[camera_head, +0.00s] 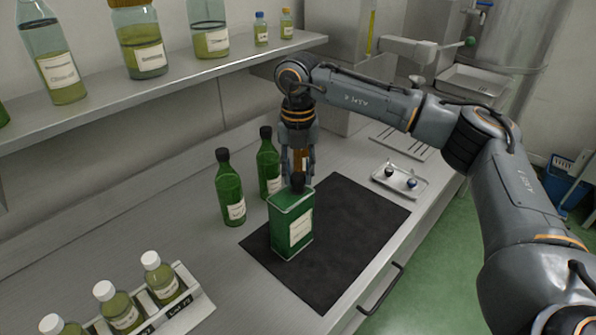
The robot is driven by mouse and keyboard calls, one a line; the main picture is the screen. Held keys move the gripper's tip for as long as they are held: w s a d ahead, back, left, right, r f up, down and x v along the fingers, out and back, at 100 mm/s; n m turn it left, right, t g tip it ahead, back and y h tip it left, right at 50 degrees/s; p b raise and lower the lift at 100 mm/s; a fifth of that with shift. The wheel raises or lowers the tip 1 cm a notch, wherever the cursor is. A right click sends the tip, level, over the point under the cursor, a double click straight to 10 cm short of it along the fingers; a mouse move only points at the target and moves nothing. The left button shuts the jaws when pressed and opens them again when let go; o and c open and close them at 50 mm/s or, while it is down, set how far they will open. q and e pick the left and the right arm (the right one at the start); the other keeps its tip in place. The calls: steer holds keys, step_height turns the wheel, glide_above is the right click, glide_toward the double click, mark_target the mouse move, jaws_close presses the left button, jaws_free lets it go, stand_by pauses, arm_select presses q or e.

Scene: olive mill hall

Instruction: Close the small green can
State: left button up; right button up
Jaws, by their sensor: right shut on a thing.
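The small green can (291,228) stands upright on the black mat (352,236), its pale label facing front right. A black cap (297,182) is at the can's top, over its neck. My right gripper (297,179) points down from above with its fingers on either side of the black cap, shut on it. I cannot tell whether the cap is fully seated on the neck. My left gripper is not in view.
Two green bottles (230,190) stand left of the can, close to the gripper. A small tray (402,190) with two dark caps lies right of the mat. A rack (185,309) of white-capped bottles is at front left. A shelf (150,88) overhangs the back. The mat's right part is clear.

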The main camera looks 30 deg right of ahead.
steer(key=shift+f+b, duration=0.35)
steer(key=shift+f, duration=0.15)
stand_by(0.8)
steer(key=o, duration=1)
steer(key=shift+c, duration=1)
